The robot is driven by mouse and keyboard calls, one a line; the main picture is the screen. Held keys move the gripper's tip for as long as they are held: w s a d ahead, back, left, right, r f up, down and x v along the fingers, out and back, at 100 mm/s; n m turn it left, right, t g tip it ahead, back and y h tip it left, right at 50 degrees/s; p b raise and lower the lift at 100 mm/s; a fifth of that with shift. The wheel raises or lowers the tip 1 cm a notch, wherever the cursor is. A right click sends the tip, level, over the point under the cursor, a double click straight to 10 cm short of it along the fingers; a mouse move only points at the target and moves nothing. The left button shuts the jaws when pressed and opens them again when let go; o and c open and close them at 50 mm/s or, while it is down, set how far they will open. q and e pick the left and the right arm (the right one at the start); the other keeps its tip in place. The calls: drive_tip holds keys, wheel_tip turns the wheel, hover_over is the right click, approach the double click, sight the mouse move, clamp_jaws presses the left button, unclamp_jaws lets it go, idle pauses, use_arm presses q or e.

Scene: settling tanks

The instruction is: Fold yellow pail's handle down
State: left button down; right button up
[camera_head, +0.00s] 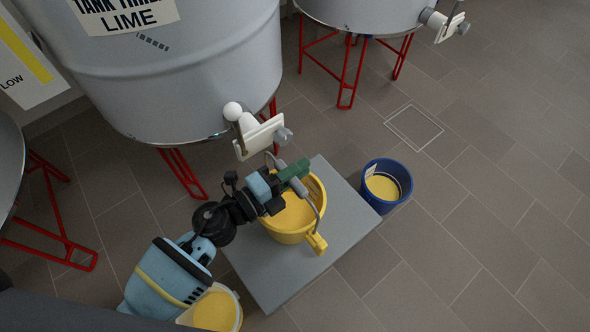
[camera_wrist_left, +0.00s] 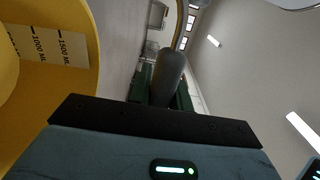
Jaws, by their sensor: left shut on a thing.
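The yellow pail (camera_head: 286,236) stands on a grey platform, with a yellow spout at its lower right. Its wire handle (camera_head: 317,207) is raised over the pail's mouth and has a grey grip. My left gripper (camera_head: 292,172), with green fingers, is above the pail and shut on the handle. In the left wrist view the grey grip (camera_wrist_left: 169,75) lies between the green fingers (camera_wrist_left: 163,90). The pail's yellow wall (camera_wrist_left: 80,75), with a volume label, is at the left there. My left arm hides part of the pail's left side. My right gripper is not in view.
The grey platform (camera_head: 345,235) has bare room right of the pail. A blue bucket (camera_head: 385,204) with yellow contents stands right of it. A white bucket (camera_head: 236,304) is at the lower left. A large tank (camera_head: 190,80) with a white valve (camera_head: 258,135) overhangs close behind.

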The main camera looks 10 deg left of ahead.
use_arm(q)
drive_tip(key=shift+w+d+f+b, duration=0.45)
drive_tip(key=shift+w+d+f, duration=1.25)
drive_tip(key=shift+d+f, duration=0.25)
drive_tip(key=c, duration=1.3)
unclamp_jaws()
drive_tip(key=shift+w, duration=0.1)
drive_tip(key=shift+r, duration=0.2)
drive_tip(key=shift+w+r, duration=0.1)
